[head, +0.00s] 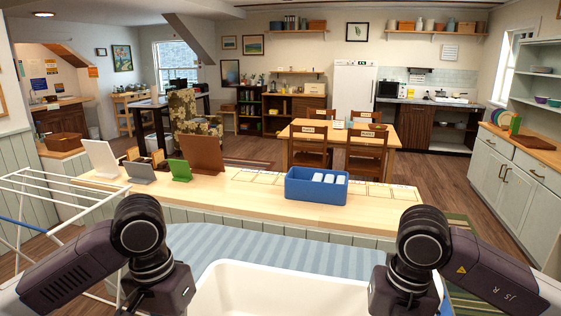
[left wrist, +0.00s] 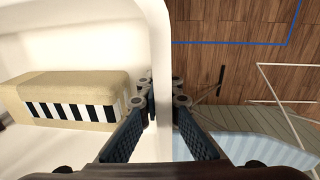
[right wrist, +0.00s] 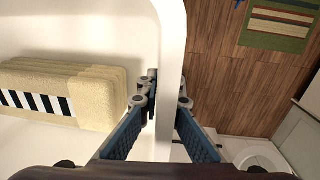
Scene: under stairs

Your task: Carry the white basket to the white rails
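The white basket (head: 280,285) is at the bottom middle of the head view, between my two arms, its near part cut off by the frame. My left gripper (left wrist: 163,95) has one finger inside and one outside the basket's left wall, its tips closed on the wall. My right gripper (right wrist: 168,92) is closed on the opposite wall in the same way. Beige folded cloth (left wrist: 75,90) with a black-and-white striped band lies in the basket. The white rails (head: 45,205) of a rack stand at the left of the head view.
A wooden-topped counter (head: 240,205) runs across in front, bearing a blue bin (head: 317,186) and several small stands. A blue-striped surface (head: 300,245) lies between counter and basket. Wooden floor shows beneath both grippers. A striped rug (right wrist: 275,25) lies on the right side.

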